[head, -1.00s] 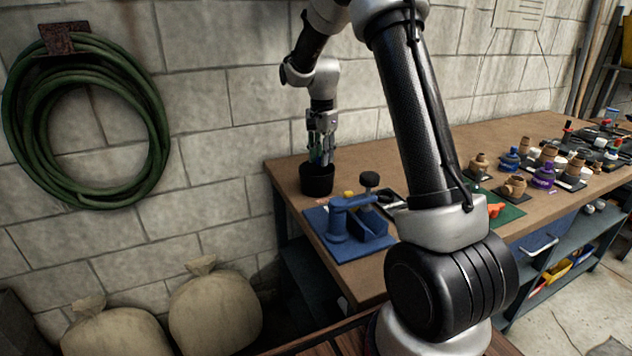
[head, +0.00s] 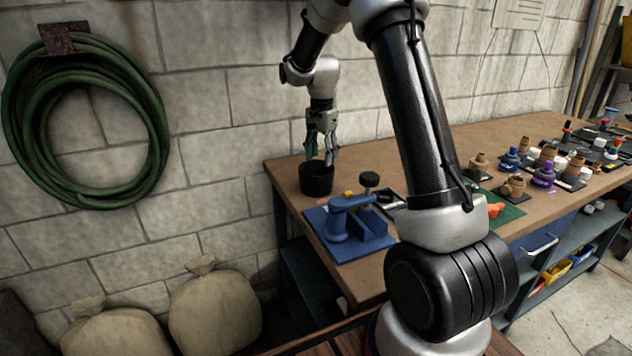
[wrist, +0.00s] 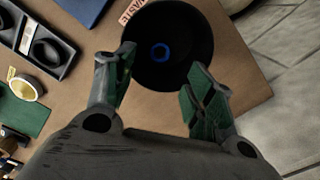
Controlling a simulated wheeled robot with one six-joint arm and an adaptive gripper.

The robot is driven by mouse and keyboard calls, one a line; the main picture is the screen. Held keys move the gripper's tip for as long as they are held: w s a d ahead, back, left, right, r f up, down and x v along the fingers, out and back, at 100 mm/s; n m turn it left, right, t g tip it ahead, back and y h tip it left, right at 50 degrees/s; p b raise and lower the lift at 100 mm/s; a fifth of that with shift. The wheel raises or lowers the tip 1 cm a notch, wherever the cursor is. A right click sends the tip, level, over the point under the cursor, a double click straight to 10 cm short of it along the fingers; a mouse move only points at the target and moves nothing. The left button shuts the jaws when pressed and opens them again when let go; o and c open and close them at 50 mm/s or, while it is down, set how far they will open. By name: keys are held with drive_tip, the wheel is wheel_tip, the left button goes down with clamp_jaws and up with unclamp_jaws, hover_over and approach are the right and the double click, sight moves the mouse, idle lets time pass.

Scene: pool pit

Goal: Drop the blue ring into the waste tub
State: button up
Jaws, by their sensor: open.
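The waste tub (head: 316,180) is a round black tub on the near left end of the workbench. In the wrist view its dark wall (wrist: 195,30) fills the upper middle. The small blue ring (wrist: 160,52) lies inside it, apart from my fingers; the head view does not show the ring. My gripper (head: 322,158) is above the tub, pointing down. In the wrist view my gripper (wrist: 163,80) has its fingers spread wide, with green inner pads and nothing between them.
A blue fixture (head: 350,232) stands right in front of the tub. A black tray (wrist: 38,45) with round parts and a green mat (head: 497,209) are nearby. Several fittings stand farther right on the bench (head: 440,145). A block wall runs close behind.

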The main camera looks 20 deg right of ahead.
wheel_tip(320, 180, up, 11)
idle(0.3)
drive_tip(key=s+r+n+t, duration=0.1)
drive_tip(key=s+n, duration=0.5)
drive_tip(key=s, duration=1.1)
drive_tip(key=s+a+r+n+t, duration=0.1)
drive_tip(key=s+n, duration=0.5)
drive_tip(key=s, duration=1.2)
drive_tip(key=shift+s+a+r+n+t, duration=0.25)
drive_tip(key=shift+r+t, duration=0.45)
drive_tip(key=shift+t, duration=0.5)
